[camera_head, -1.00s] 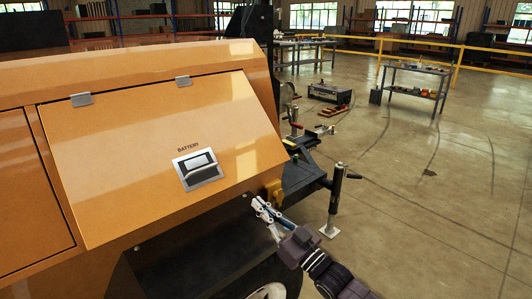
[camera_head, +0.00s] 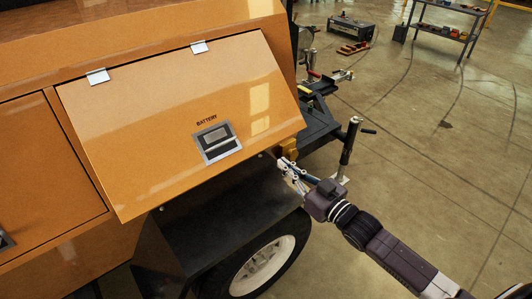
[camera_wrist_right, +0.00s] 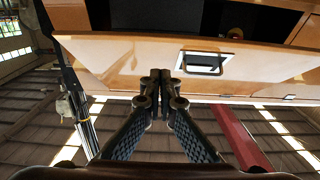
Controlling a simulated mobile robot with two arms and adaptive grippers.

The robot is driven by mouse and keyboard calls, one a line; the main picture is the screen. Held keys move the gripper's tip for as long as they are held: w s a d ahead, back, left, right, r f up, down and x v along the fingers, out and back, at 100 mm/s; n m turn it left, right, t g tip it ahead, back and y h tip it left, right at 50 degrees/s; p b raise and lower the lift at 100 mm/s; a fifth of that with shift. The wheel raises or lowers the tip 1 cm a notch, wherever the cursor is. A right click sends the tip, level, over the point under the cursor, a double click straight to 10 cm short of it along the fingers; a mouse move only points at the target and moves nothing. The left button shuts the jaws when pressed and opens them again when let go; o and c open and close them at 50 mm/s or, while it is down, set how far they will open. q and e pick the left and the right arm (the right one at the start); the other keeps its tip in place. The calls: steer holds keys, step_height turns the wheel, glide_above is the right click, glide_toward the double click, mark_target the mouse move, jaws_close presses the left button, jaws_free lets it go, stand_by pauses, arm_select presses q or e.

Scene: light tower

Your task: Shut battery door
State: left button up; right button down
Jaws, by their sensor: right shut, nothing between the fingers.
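The battery door (camera_head: 170,130) is an orange panel marked BATTERY, with two silver hinges along its top edge and a silver latch (camera_head: 217,142) low on its face. Its lower edge stands out from the machine's side, so the door is partly open. In the right wrist view the door (camera_wrist_right: 120,62) shows with its latch opening (camera_wrist_right: 203,63), and a dark compartment (camera_wrist_right: 160,18) lies behind it. My right gripper (camera_head: 284,164) is shut and empty below the door's lower right part. Its fingertips (camera_wrist_right: 161,76) overlap the door in the wrist view; contact cannot be told. My left gripper is out of view.
A black fender (camera_head: 215,200) and a wheel (camera_head: 263,265) are below the door. A black jack post (camera_head: 349,145) stands right of my gripper. Open concrete floor (camera_head: 450,180) extends to the right, with a shelf cart (camera_head: 450,28) farther back.

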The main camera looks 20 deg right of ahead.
glide_toward(257, 149)
step_height(257, 149, up, 3)
steer(key=w, duration=0.3)
steer(key=shift+w+a+f+p, duration=0.4)
steer(key=shift+w+a+f, duration=0.5)
steer(key=shift+w, duration=0.05)
steer(key=shift+w+a+f, duration=0.15)
steer(key=shift+w+f, duration=0.2)
steer(key=shift+f, duration=0.05)
